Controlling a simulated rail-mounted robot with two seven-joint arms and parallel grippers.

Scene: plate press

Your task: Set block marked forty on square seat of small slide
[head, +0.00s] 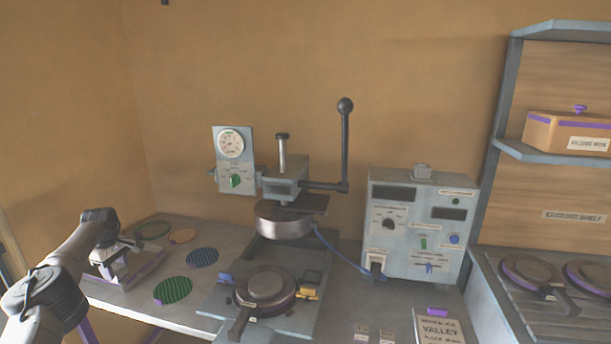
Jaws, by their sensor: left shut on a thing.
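My left gripper (122,264) is at the left end of the grey bench, pointing down at a pale piece with purple edges (149,268). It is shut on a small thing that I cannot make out. Two small pale labelled blocks (361,334) lie at the front of the bench; their markings are too small to read. A flat press slide (268,324) carries a round dark plate with a handle (265,287). My right gripper is not in view.
The press head (283,220) with its upright lever (345,150) stands mid-bench. A control box (417,225) is to its right, joined by a blue cable. Green (172,290), blue and orange discs lie between my left gripper and the press. Shelving (553,154) stands at right.

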